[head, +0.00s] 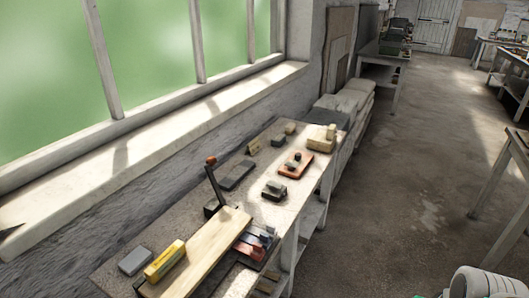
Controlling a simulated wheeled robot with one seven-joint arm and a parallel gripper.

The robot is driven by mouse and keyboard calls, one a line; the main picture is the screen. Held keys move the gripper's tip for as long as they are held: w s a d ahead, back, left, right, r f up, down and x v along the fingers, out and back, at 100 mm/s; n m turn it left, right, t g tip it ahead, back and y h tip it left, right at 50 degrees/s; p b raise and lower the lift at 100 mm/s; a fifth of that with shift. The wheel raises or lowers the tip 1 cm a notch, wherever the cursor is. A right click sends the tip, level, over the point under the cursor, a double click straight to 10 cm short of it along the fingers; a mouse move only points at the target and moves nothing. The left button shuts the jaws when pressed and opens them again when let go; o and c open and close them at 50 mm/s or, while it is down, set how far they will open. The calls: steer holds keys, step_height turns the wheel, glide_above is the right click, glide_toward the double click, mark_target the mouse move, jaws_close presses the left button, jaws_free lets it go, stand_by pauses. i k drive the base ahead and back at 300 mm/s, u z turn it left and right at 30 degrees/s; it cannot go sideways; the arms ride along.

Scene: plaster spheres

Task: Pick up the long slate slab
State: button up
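The long slate slab looks to be the flat dark grey slab (237,175) lying on the workbench (222,267) below the window. It lies slantwise near the wall side of the bench, behind and right of an upright dark lever with an orange knob (211,161). Nothing seems to rest on it. A shorter grey block (135,260) lies at the near left end of the bench. A white rounded part at the bottom right edge looks like my own arm; my gripper itself is not in view.
A pale wooden board (205,252) and a yellow block (165,260) lie on the near bench. A reddish tray (297,166) with small blocks, a dark block (274,191) and a tan box (321,144) stand farther along. Open floor (400,200) lies right of the bench.

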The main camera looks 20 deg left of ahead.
mark_target(230, 180)
steer(key=i, duration=3.05)
steer(key=u, duration=4.95)
steer(key=i, duration=0.5)
steer(key=u, duration=0.05)
